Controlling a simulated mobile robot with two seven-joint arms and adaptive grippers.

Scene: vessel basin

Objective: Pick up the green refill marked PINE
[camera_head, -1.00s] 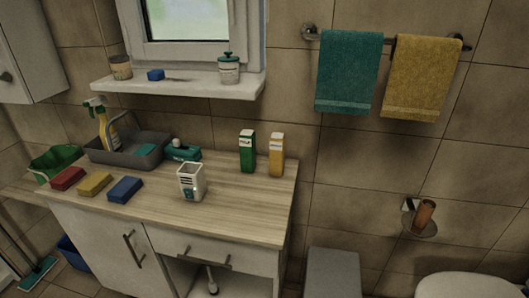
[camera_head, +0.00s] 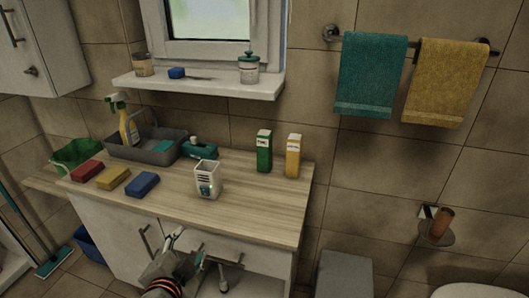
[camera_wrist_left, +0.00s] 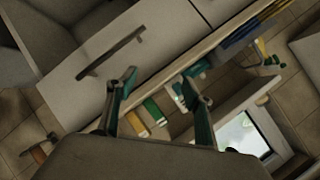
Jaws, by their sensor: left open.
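The green refill (camera_head: 264,152) is an upright green carton with a white label near its top, on the right back of the wooden counter (camera_head: 250,205). The label's letters are too small to read surely. A yellow refill (camera_head: 293,156) stands just right of it. My left gripper (camera_head: 178,238) is open and empty in front of the counter's front edge, left of and well short of the green refill. In the left wrist view its two fingers are spread (camera_wrist_left: 160,92), and the green refill (camera_wrist_left: 153,110) shows beyond them, tilted in the picture. My right gripper is not seen.
A white slotted holder (camera_head: 207,180) stands on the counter between my left gripper and the refills. Blue (camera_head: 142,184), yellow (camera_head: 113,178) and red sponges (camera_head: 87,171) lie to the left, before a grey caddy (camera_head: 150,148). The counter before the green refill is clear.

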